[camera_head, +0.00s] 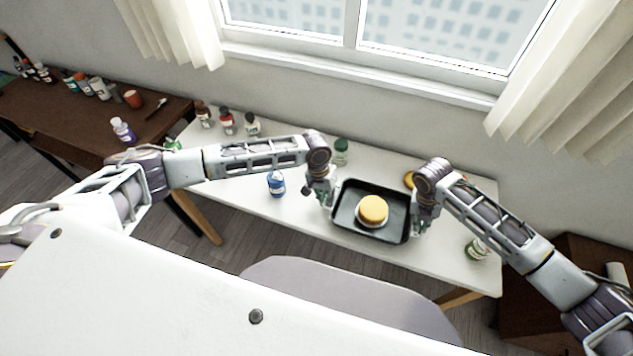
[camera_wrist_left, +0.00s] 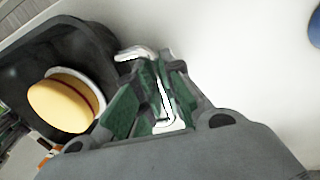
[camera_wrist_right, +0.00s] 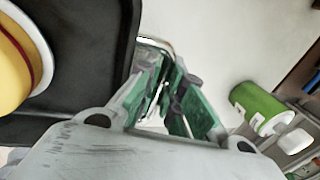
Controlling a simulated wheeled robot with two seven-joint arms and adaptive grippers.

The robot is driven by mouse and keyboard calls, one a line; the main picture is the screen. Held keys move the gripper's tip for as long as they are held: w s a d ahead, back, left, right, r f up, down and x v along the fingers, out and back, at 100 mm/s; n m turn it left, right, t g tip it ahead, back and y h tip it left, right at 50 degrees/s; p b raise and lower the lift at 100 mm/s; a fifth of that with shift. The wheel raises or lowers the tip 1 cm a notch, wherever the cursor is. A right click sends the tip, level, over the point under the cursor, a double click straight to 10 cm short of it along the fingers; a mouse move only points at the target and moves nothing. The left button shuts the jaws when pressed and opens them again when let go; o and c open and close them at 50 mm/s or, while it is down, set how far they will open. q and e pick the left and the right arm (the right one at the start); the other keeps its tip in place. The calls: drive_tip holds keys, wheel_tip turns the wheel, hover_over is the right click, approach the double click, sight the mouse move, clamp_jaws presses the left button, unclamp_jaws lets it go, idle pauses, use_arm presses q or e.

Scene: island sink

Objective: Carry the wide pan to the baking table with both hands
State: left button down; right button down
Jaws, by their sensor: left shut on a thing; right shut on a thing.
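The wide pan (camera_head: 348,222) is a dark rectangular tray with a yellow round cake-like item (camera_head: 373,209) in it, over the white table. My left gripper (camera_head: 326,201) is shut on the pan's left end. In the left wrist view its green-padded fingers (camera_wrist_left: 155,95) close on a light metal handle beside the dark pan (camera_wrist_left: 90,45). My right gripper (camera_head: 418,226) is shut on the right end. In the right wrist view its fingers (camera_wrist_right: 165,95) are at a metal handle beside the pan (camera_wrist_right: 95,60). Whether the pan touches the table is unclear.
The white table (camera_head: 240,185) also bears a blue jar (camera_head: 276,184), a green-capped jar (camera_head: 341,152), a green-labelled can (camera_head: 477,248) and several bottles at its back left. A brown table (camera_head: 60,110) with bottles and cups stands left. A grey rounded seat (camera_head: 340,290) is in front.

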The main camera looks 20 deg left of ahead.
use_arm(q)
drive_tip(key=shift+a+r, duration=0.15)
use_arm(e)
drive_tip(key=shift+w+d+r, duration=0.1)
drive_tip(key=shift+d+r, duration=0.15)
